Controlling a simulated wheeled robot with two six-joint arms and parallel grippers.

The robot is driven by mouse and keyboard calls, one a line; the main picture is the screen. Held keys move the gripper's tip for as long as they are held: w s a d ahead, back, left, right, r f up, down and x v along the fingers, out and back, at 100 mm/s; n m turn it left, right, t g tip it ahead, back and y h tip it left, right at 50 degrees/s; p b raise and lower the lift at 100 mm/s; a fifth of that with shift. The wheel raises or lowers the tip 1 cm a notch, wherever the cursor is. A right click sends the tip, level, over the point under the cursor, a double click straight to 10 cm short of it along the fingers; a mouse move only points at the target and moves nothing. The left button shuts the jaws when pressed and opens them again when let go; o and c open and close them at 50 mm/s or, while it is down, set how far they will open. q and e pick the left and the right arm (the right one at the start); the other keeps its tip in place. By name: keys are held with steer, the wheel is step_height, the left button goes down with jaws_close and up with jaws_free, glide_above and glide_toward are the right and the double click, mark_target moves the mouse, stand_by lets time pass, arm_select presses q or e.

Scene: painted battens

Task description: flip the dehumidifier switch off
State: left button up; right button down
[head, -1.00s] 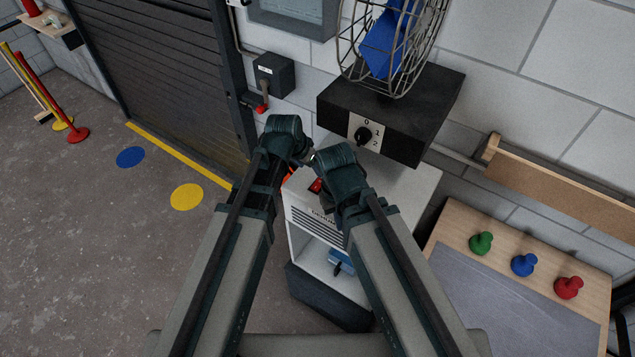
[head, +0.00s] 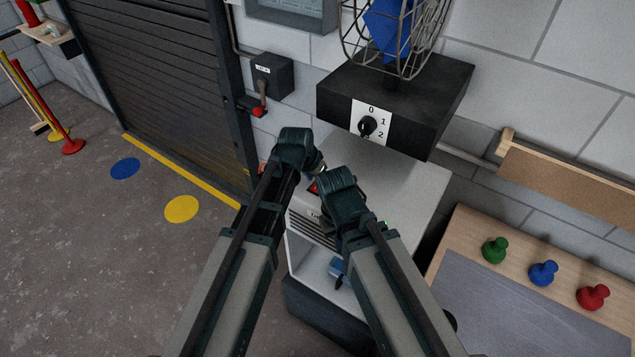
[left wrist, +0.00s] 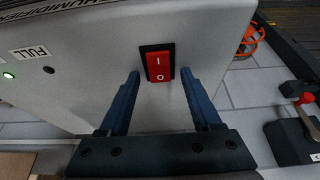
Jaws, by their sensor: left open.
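The dehumidifier is a pale grey cabinet (head: 405,185) below the fan, partly covered by my arms. Its red rocker switch (head: 313,187) shows between my two wrists. In the left wrist view the switch (left wrist: 159,65) has a black frame and is marked I and O; I cannot tell which side is pressed. My left gripper (left wrist: 160,74) is open and empty, its blue fingers on either side of the switch's lower part. In the head view my left wrist (head: 297,146) hides its fingers. My right wrist (head: 338,187) is beside the cabinet's front; its fingers are hidden.
A fan on a black box (head: 420,95) with a 0-1-2 dial stands behind the cabinet. A lever box (head: 272,76) is on the wall at left. A board with coloured knobs (head: 543,272) is at right. A green light (left wrist: 8,75) glows beside a FULL label.

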arm_select(q)
jaws_close()
steer(key=shift+w+d+r+g+p, duration=0.2)
steer(key=shift+w+g+p, duration=0.1)
steer(key=shift+p, duration=0.15)
steer(key=shift+w+d+g+y, duration=0.1)
steer(key=shift+g+y, duration=0.2)
steer(key=shift+y, duration=0.1)
steer(key=shift+f+g+y+p, duration=0.2)
steer(key=shift+g+y+p, duration=0.1)
steer(key=shift+g+y, duration=0.15)
jaws_free()
